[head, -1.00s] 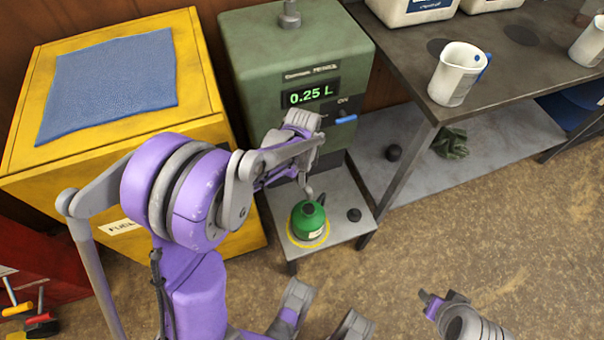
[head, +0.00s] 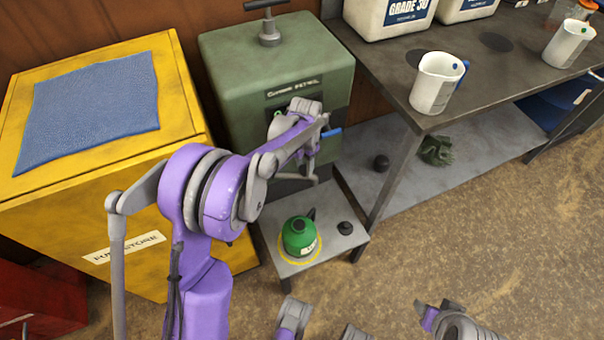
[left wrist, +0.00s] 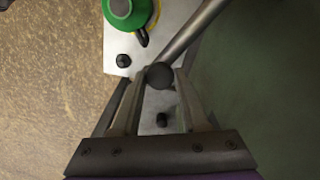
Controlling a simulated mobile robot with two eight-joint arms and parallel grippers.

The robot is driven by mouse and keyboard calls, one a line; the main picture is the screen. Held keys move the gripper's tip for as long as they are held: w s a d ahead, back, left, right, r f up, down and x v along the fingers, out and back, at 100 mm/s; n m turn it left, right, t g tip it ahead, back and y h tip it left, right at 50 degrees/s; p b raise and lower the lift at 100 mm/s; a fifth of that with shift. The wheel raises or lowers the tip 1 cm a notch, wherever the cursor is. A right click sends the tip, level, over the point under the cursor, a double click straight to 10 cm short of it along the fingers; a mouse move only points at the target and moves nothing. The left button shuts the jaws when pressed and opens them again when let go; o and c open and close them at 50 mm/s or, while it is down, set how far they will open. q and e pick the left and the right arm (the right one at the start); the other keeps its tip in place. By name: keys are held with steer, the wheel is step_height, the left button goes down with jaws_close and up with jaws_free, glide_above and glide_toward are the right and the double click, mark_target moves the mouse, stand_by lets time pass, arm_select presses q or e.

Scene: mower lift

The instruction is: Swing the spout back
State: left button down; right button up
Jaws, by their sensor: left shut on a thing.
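The green pump cabinet (head: 230,80) stands at the back, marked petrol; my left arm hides its display. My left gripper (left wrist: 160,88) is shut on the dark round knob (left wrist: 160,75) of the metal spout (left wrist: 195,32) in the left wrist view. The spout's tube runs to the upper right there. In the head view my left gripper (head: 311,178) hangs in front of the cabinet. The green can (head: 299,236) stands upright on a yellow ring on the small grey stand (head: 272,238). In the left wrist view the can (left wrist: 122,12) is apart from the knob.
A yellow fuel store (head: 170,80) with a blue mat (head: 90,105) stands at left. A workbench (head: 400,85) at right bears a white jug (head: 435,85) and containers. Floor at right is clear.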

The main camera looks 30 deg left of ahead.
arm_select(q)
steer(key=shift+w+a+n, duration=0.35)
steer(key=shift+w+n, duration=0.25)
steer(key=shift+w, duration=0.05)
steer(key=shift+w+a+n, duration=0.3)
steer(key=shift+w+n, duration=0.3)
steer(key=shift+c, duration=2.1)
jaws_free()
step_height(320, 180, up, 11)
steer(key=p, duration=0.2)
steer(key=shift+f, duration=0.1)
